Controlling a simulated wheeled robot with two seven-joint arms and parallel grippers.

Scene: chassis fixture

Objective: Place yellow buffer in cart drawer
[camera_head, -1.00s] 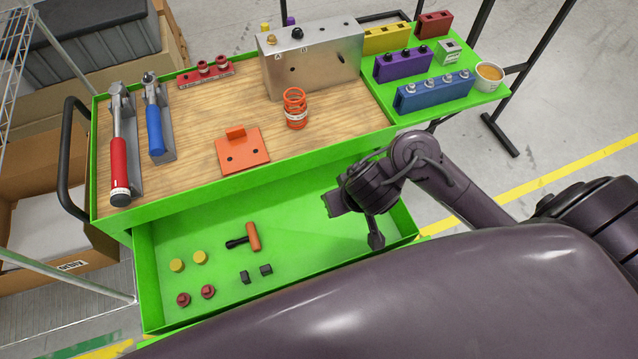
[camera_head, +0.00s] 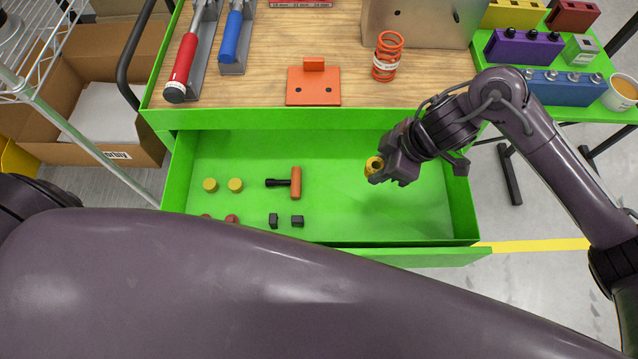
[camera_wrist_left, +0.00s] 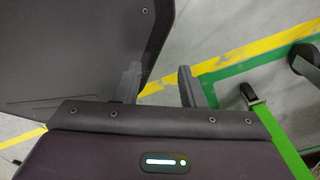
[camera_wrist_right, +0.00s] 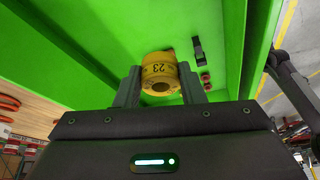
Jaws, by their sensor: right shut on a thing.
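The yellow buffer (camera_head: 373,166) is a short ring-shaped piece with a central hole. In the right wrist view the yellow buffer (camera_wrist_right: 160,72) has a dark "23" on its side and sits between the two fingers. My right gripper (camera_head: 378,172) is shut on it, over the right half of the open green cart drawer (camera_head: 340,212). I cannot tell its exact height above the drawer floor. My left gripper (camera_wrist_left: 160,75) shows only in its wrist view, with its fingers apart and nothing between them, over the grey floor.
The wooden cart top (camera_head: 270,70) with an orange spring (camera_head: 388,56) lies behind the drawer.

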